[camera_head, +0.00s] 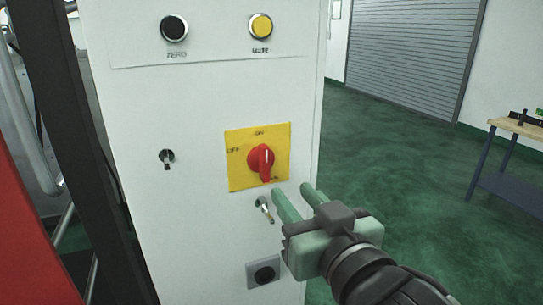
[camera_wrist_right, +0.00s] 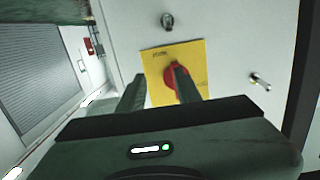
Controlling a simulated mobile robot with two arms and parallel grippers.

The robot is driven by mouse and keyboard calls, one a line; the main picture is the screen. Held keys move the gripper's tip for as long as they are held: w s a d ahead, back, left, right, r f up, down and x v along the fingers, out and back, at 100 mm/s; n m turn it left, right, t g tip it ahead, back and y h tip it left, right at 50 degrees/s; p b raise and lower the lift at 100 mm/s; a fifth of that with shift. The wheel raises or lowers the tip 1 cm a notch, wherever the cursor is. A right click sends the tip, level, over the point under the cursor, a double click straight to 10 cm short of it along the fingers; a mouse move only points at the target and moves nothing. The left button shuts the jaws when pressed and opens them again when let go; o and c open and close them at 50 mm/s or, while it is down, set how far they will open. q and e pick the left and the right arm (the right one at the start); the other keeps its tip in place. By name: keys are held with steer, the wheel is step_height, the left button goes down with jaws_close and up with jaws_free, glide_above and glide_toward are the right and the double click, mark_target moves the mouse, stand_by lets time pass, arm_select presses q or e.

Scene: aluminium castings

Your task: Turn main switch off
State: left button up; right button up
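The main switch is a red rotary knob (camera_head: 261,162) on a yellow plate (camera_head: 240,178) on the front of a white cabinet. "ON" is marked at the top of the plate and "OFF" at its left. The knob's grip bar points roughly downward. My right gripper (camera_head: 291,189) is open and empty, just below and right of the plate, its two green fingers pointing toward the panel. In the right wrist view, the knob (camera_wrist_right: 175,76) shows beyond the fingertips, partly hidden by the right-hand finger. I cannot tell any contact. My left gripper is not in view.
A key (camera_head: 265,209) sticks out of the panel close to my fingers. Another small switch (camera_head: 167,158), a black button (camera_head: 174,28), a yellow button (camera_head: 260,26) and a socket (camera_head: 264,271) are on the cabinet. Open green floor lies right, with a workbench (camera_head: 518,127) beyond.

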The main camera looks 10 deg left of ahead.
mark_target(267, 164)
steer(key=s+r, duration=0.3)
steer(key=shift+n+y, duration=0.3)
steer(key=shift+y, duration=0.1)
steer(key=p+x, duration=0.2)
steer(key=x, duration=0.1)
steer(key=p+x, duration=0.2)
steer(key=x, duration=0.2)
steer(key=shift+a+r, duration=0.15)
steer(key=shift+r, duration=0.1)
steer(key=shift+w+a+f, duration=0.1)
steer(key=shift+w+a, duration=0.15)
jaws_close()
